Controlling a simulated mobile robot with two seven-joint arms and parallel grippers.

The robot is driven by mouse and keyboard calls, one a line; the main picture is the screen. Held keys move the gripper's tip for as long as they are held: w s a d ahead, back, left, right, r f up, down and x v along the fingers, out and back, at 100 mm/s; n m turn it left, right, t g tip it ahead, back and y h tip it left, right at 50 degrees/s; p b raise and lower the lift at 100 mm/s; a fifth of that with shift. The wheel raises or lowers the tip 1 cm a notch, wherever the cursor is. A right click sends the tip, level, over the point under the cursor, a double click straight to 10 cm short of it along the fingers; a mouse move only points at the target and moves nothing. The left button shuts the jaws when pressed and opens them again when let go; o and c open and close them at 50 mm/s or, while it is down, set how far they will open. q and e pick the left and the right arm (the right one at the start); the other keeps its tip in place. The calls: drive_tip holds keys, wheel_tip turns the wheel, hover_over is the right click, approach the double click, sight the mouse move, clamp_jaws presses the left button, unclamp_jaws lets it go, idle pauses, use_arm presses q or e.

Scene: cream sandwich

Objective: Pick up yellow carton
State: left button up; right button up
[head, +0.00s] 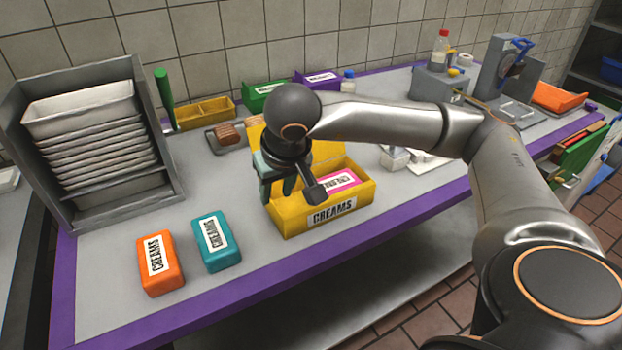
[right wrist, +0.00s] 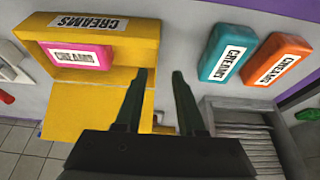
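A yellow box (head: 333,219) labelled CREAMS stands open at the table's front edge, with a pink carton (head: 337,181) inside. In the right wrist view the yellow box (right wrist: 88,20) is at upper left, with the pink carton (right wrist: 80,64) in it. I cannot make out a separate yellow carton; my right gripper hides part of the box's left side. My right gripper (head: 291,190) is above that left side, fingers pointing down. In the right wrist view its fingers (right wrist: 159,74) are apart with nothing seen between them. My left gripper is not in view.
An orange carton (head: 160,264) and a teal carton (head: 216,241) lie left of the box. A grey rack (head: 164,142) of white trays stands at far left. Small bins, including a green one (head: 265,97), line the wall. My right arm covers part of the table's right.

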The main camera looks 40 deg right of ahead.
sight(276, 209)
drive_tip(key=x, duration=0.5)
drive_tip(key=shift+f, duration=0.1)
drive_tip(key=shift+d+x, duration=0.2)
drive_tip(key=shift+x, duration=2.5)
drive_tip(key=shift+s, duration=0.15)
drive_tip(key=shift+c, duration=0.3)
clamp_jaws()
